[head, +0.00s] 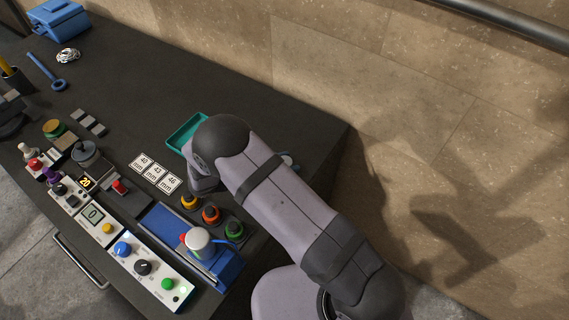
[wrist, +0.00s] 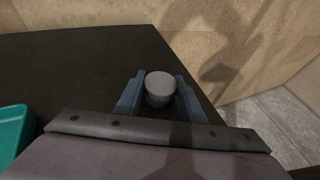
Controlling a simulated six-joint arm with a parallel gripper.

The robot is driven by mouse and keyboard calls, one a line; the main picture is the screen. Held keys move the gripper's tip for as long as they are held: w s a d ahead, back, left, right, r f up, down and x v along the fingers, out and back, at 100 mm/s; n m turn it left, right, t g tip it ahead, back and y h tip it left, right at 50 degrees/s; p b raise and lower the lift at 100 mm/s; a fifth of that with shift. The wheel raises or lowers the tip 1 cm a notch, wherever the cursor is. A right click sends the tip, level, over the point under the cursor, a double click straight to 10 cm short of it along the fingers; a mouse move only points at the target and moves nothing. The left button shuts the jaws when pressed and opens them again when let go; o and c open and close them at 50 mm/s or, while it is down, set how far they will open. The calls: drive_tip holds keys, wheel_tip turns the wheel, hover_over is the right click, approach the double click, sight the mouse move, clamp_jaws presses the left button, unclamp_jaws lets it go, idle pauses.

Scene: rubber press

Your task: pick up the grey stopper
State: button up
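The grey stopper (wrist: 160,86) is a short, round plug with a wide flat top and a narrower lower body. In the wrist view it stands upright near the right edge of the dark bench top. My gripper (wrist: 159,82) has its two blue fingers on either side of the stopper, with narrow gaps showing beside its lower body. The fingers look open around it. Whether the stopper rests on the bench is hard to tell. In the head view my arm hides most of the gripper and the stopper.
A teal tray (head: 186,133) lies left of my arm, also at the left edge in the wrist view (wrist: 14,128). White number cards (head: 156,173), coloured stoppers (head: 211,214) and a blue press (head: 172,233) stand nearer the front. The back middle of the bench is clear.

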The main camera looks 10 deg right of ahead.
drive_tip(key=shift+r, duration=0.1)
idle(0.3)
drive_tip(key=shift+r+b, duration=1.35)
drive_tip(key=shift+r, duration=3.55)
drive_tip(key=shift+f, duration=0.1)
